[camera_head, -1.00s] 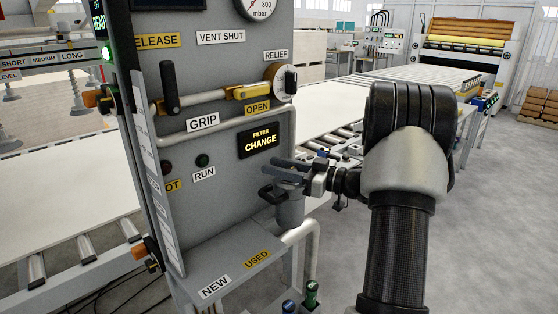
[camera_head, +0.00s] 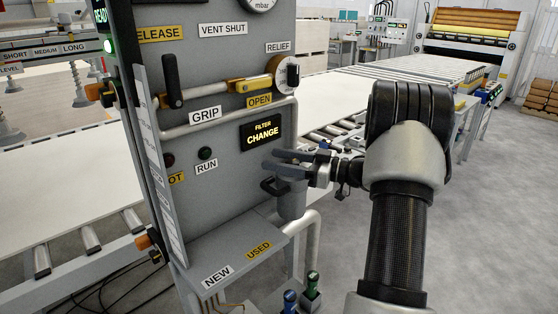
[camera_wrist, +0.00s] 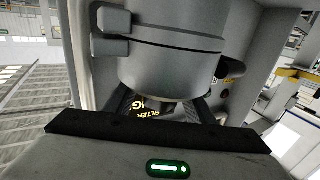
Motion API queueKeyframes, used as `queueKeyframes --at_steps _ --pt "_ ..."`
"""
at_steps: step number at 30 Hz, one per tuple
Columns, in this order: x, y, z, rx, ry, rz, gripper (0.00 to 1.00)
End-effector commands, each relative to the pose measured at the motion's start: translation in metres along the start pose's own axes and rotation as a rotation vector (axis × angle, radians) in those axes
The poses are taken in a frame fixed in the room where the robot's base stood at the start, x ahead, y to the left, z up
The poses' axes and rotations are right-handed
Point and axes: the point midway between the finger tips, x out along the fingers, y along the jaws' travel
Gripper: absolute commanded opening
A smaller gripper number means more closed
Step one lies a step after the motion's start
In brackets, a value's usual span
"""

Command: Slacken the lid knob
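A grey filter canister (camera_head: 291,203) stands at the right edge of the panel, below the lit "FILTER CHANGE" display (camera_head: 261,132).
Above are the yellow valve lever (camera_head: 250,85) and a horizontal grey pipe (camera_head: 215,122). Below is a shelf labelled NEW and USED (camera_head: 240,262). Blue-topped and green-topped items (camera_head: 311,283) stand low beside it.

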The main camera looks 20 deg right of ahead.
Motion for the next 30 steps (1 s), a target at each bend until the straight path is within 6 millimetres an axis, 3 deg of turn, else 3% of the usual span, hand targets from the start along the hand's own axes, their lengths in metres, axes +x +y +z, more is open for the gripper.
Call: queueKeyframes --at_steps 7,11,24,30 --pt "-0.003 0.0 0.0 -0.001 0.0 0.001 0.49" --pt "-0.019 0.001 -0.001 -0.001 0.0 0.002 0.49" --pt "-0.123 0.001 0.0 0.0 -0.001 0.004 0.49" --pt "-0.158 0.001 0.0 0.0 0.0 0.002 0.49"
